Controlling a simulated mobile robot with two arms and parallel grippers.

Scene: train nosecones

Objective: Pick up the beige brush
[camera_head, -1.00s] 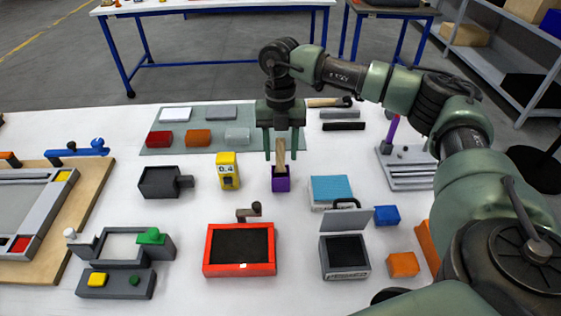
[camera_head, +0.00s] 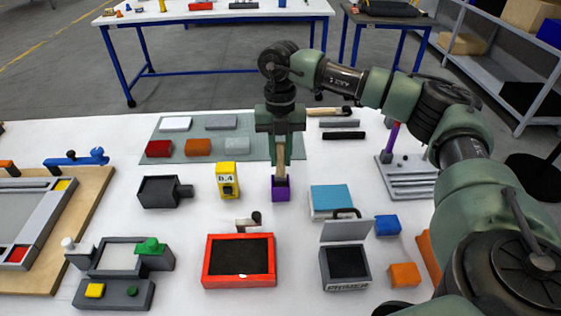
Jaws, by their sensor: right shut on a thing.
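The beige brush (camera_head: 281,162) stands upright in the small purple holder (camera_head: 280,187) near the middle of the table. Its lower end is hidden inside the holder. My right gripper (camera_head: 280,150) points straight down from above and is shut on the upper part of the brush. My left gripper is not in view.
A yellow device (camera_head: 227,181) and a dark grey block (camera_head: 160,191) stand left of the holder. A blue-topped block (camera_head: 331,200) is to its right. A red-framed tray (camera_head: 239,261) and an open box marked PRIMER (camera_head: 346,266) are in front. A green mat (camera_head: 180,132) with blocks lies behind.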

